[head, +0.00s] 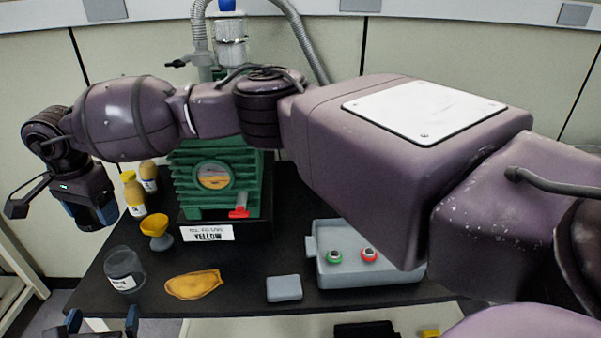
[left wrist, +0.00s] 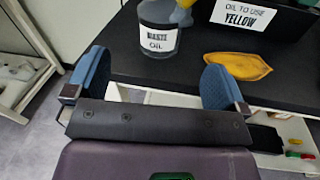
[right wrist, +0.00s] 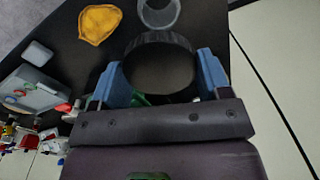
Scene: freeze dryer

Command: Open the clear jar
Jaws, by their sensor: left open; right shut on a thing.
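The clear jar (head: 125,272) stands upright on the black table at its left front, with a white label reading waste oil in the left wrist view (left wrist: 158,40). Its open rim shows at the top of the right wrist view (right wrist: 158,14). My right gripper (right wrist: 160,75) is shut on a round black lid (right wrist: 158,42), held apart from the jar. In the head view, my right gripper (head: 92,215) is up and left of the jar, and the lid is hard to make out there. My left gripper (left wrist: 156,82) is open and empty, in front of the table edge near the jar.
A yellow cloth-like piece (head: 194,285) lies right of the jar, with a yellow funnel (head: 156,230) behind. A grey tray (head: 340,270) and a small grey box (head: 284,289) are further right.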

